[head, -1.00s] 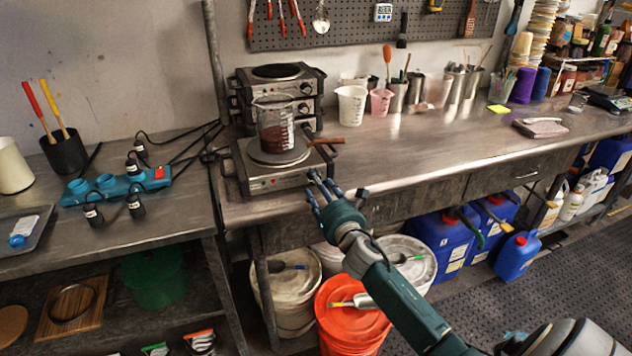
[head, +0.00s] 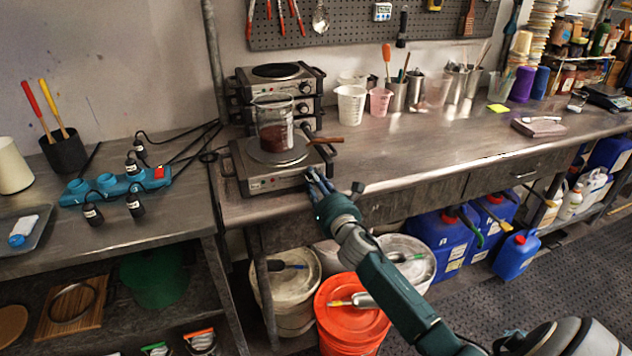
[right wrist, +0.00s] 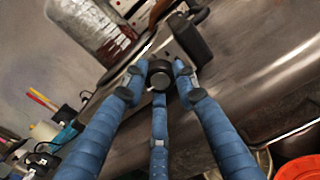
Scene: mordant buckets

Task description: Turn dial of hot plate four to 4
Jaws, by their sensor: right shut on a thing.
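A hot plate (head: 250,184) sits at the front left of the steel workbench, with a glass beaker (head: 275,135) of dark red liquid on its round top. I cannot read a number on it. My right gripper (head: 318,180) is at the right end of its front face and hides the dial in the head view. In the right wrist view the blue fingers of my right gripper (right wrist: 157,78) are closed around the black dial (right wrist: 160,76). The dial's setting cannot be read. My left gripper is not in view.
More hot plates (head: 262,97) are stacked behind. A brown-handled tool (head: 326,141) lies near the hot plate's right edge. A blue power strip (head: 112,188) with plugs and cables is on the left table. An orange bucket (head: 350,320) stands below.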

